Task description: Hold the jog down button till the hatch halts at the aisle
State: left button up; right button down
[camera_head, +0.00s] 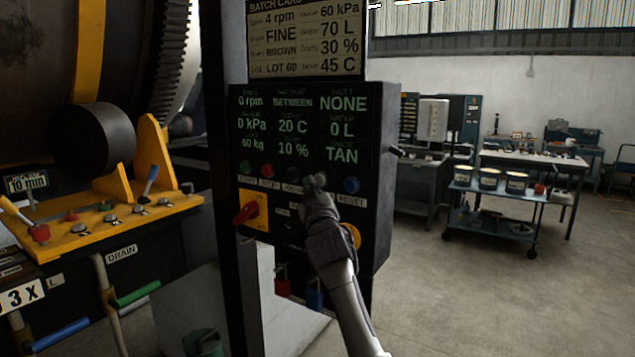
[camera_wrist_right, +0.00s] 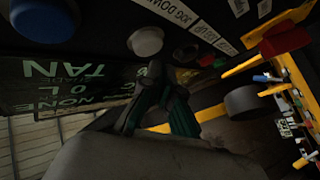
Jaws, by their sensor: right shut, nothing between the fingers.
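The control panel (camera_head: 375,205) is a dark box with green readouts and a row of buttons. In the right wrist view, a pale grey round button (camera_wrist_right: 146,41) lies next to a label reading JOG DOWN (camera_wrist_right: 170,12). My right gripper (camera_head: 317,184) is shut and empty, its tips at this button and partly covering it in the head view. The fingertips (camera_wrist_right: 155,72) sit just beside the button in the wrist view; I cannot tell whether they touch it. The readout (camera_head: 293,102) says BETWEEN, with 0 rpm and fault NONE. The hatch cannot be made out. My left gripper is out of view.
A blue button (camera_head: 351,185) is right of the gripper; red (camera_head: 267,170) and green (camera_head: 245,168) buttons are left. A red rotary switch (camera_head: 246,213) sits lower left. The large drum (camera_head: 50,45) stands left. A cart (camera_head: 495,205) with tubs stands right, beyond open floor.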

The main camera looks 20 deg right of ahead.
dwell(0.4)
jog(key=shift+w+d, duration=0.25)
jog(key=shift+d, duration=0.1)
jog(key=shift+w+d, duration=0.25)
jog(key=shift+d, duration=0.1)
dwell(0.7)
jog(key=shift+a, duration=0.1)
dwell(3.0)
jog(key=shift+s+a, duration=0.5)
jog(key=shift+a, duration=0.1)
jog(key=s+a, duration=0.1)
jog(key=a, duration=0.1)
jog(key=s+a, duration=0.2)
dwell(0.4)
